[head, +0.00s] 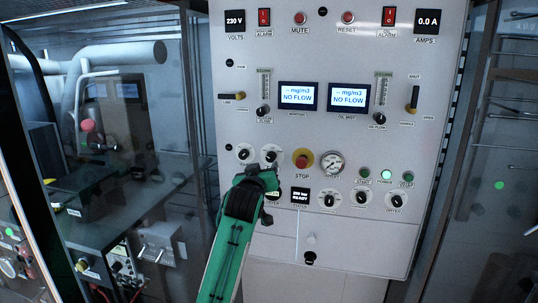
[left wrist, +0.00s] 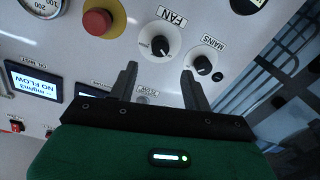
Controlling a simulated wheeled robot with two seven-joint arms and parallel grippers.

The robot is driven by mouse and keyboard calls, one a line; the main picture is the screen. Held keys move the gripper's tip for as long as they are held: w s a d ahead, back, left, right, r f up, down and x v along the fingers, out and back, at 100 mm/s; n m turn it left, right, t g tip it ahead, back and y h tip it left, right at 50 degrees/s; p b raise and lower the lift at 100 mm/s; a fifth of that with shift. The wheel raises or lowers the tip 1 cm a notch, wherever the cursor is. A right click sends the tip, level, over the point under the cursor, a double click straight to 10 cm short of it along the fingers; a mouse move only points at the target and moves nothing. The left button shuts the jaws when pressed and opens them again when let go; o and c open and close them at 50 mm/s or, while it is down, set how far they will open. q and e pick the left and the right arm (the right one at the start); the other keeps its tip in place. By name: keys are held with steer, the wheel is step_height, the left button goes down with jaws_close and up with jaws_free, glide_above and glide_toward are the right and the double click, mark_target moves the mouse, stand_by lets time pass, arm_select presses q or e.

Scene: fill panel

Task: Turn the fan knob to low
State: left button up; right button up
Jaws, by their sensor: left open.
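The fan knob (head: 271,155) is a black knob on a white round dial, on the light grey panel left of the red stop button (head: 302,159). In the left wrist view the fan knob (left wrist: 160,45) sits under its FAN label, with a white pointer mark on it. My left gripper (head: 262,172) is just below the knob in the head view. In the left wrist view the left gripper (left wrist: 159,70) is open, with the knob beyond and roughly centred between its fingertips, apparently not touched. Words on the dial are too small to read. My right gripper is not in view.
The mains knob (left wrist: 203,65) is close beside one finger in the left wrist view. The stop button (left wrist: 97,22) protrudes on the other side. A round gauge (head: 332,163) and several other knobs share the panel. Glass-fronted equipment (head: 110,140) stands at the left.

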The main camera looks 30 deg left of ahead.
mark_target(270, 157)
arm_select(q)
steer(key=p+x, duration=0.3)
steer(key=x, duration=0.3)
steer(key=shift+w, duration=0.3)
steer(key=shift+x, duration=0.8)
steer(key=shift+f, duration=0.1)
steer(key=c, duration=1)
steer(key=shift+o, duration=0.2)
